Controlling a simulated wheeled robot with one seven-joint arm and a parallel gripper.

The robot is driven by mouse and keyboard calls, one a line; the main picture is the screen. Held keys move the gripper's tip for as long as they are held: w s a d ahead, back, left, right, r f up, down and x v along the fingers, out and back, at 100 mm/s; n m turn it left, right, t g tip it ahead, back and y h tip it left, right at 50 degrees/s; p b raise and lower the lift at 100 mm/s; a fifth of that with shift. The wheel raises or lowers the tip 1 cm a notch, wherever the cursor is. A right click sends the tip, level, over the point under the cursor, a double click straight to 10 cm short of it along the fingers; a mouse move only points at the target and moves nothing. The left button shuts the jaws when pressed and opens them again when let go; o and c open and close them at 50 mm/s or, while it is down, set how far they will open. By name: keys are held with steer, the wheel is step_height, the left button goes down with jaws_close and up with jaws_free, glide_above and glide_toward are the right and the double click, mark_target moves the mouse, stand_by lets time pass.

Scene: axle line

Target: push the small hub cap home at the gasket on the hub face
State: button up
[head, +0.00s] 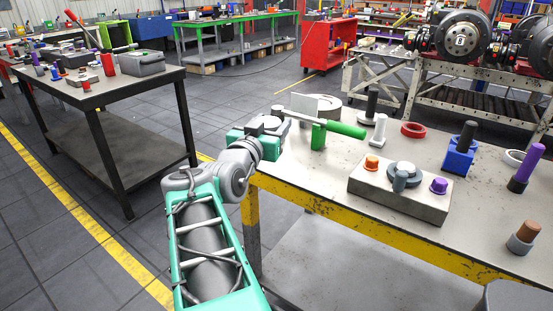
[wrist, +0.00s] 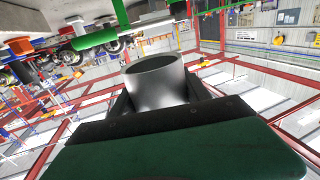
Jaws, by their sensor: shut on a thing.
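My gripper (head: 272,122) is above the near left corner of the work table in the head view; its fingertips are hard to make out there. In the wrist view my gripper (wrist: 158,100) is shut on a grey, hollow, cup-like cylinder, which looks like the small hub cap (wrist: 157,82). Its open round rim faces away from the palm. A hub with a round silver face (head: 461,39) is on the axle stand at the back right, apart from my gripper. I cannot make out a gasket on it.
The work table (head: 330,180) holds a green-handled tool (head: 340,128), a grey block (head: 390,200) with orange and purple plugs, a red ring (head: 413,130), a blue block (head: 459,158) and upright pegs. A dark side table (head: 100,90) stands left. Open floor lies between.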

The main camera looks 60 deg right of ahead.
steer(key=w+d+f, duration=0.1)
steer(key=d+f, duration=0.2)
steer(key=d, duration=0.1)
steer(key=w+d+f, duration=0.1)
steer(key=d+f, duration=0.2)
steer(key=d, duration=0.1)
steer(key=w+d+f, duration=0.2)
steer(key=d, duration=0.2)
steer(key=shift+d+f, duration=0.25)
steer(key=shift+f, duration=0.15)
steer(key=shift+w+d+f+b, duration=0.1)
steer(key=shift+d+f+b, duration=0.1)
steer(key=shift+f, duration=0.4)
steer(key=shift+s+d+f+b, duration=0.1)
steer(key=shift+f+b, duration=0.1)
steer(key=shift+f, duration=0.45)
steer(key=shift+w+d+f+b, duration=0.1)
steer(key=shift+d+f+b, duration=0.1)
steer(key=shift+f, duration=0.4)
steer(key=shift+f, duration=0.2)
steer(key=o, duration=1.6)
steer(key=shift+r+p, duration=0.15)
steer(key=shift+p, duration=0.15)
